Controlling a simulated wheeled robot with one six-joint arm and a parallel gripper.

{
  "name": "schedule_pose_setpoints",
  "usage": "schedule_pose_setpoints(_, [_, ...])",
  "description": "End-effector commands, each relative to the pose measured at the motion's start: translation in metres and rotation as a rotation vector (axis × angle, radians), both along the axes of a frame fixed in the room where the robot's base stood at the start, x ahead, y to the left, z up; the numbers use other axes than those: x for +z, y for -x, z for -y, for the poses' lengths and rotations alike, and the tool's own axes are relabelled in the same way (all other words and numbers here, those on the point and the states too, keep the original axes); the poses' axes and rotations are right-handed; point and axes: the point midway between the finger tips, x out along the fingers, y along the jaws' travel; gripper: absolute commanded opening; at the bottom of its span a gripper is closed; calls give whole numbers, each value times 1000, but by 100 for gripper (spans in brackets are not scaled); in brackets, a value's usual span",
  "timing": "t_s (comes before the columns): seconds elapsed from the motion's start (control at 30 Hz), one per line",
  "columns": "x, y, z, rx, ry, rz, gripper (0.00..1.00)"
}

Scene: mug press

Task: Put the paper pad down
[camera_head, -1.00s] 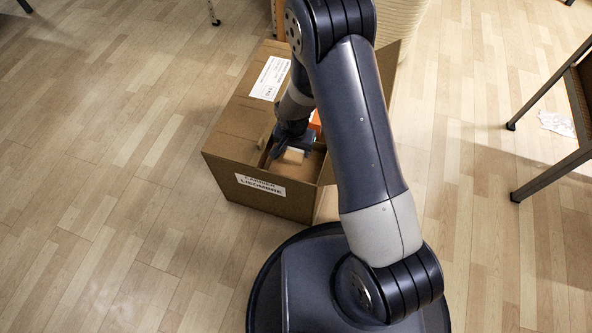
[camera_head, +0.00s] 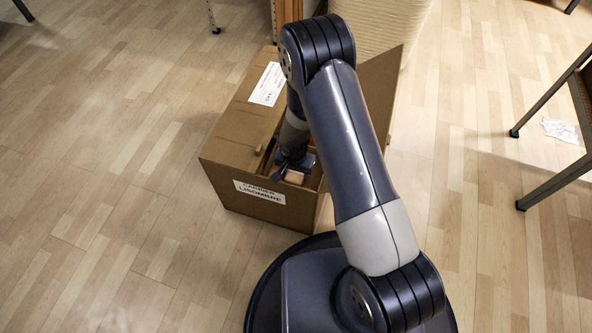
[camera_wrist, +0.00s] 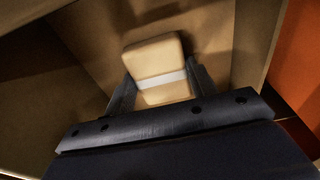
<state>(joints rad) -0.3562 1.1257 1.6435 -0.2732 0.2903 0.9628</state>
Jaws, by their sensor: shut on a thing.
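The paper pad (camera_wrist: 154,58) is a cream block with a white band across it. My gripper (camera_wrist: 158,82) is shut on it, one finger on each side, in the wrist view. In the head view my gripper (camera_head: 291,172) is inside the open cardboard box (camera_head: 224,177), near its front wall, with the pad (camera_head: 294,177) partly showing at its tip. The box's bare inner surface shows beyond the pad in the wrist view. I cannot tell whether the pad touches the box floor.
An orange thing (camera_wrist: 298,62) stands at the right in the wrist view. A raised box flap (camera_head: 379,90) is beside my arm. A pale woven basket (camera_head: 385,28) stands behind the box. A dark-framed chair or table (camera_head: 555,178) is at the right. The floor at left is clear.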

Motion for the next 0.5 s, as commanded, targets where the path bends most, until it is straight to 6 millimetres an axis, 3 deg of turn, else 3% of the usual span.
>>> schedule_pose_setpoints(0.03, [-3,0,0,0,0,0,29])
schedule_pose_setpoints(0.07, [-3,0,0,0,0,0,54])
schedule_pose_setpoints(0.1, [-2,0,0,0,0,0,57])
schedule_pose_setpoints(0.3, [-2,0,0,0,0,0,74])
schedule_pose_setpoints(0.5, [-2,0,0,0,0,0,75])
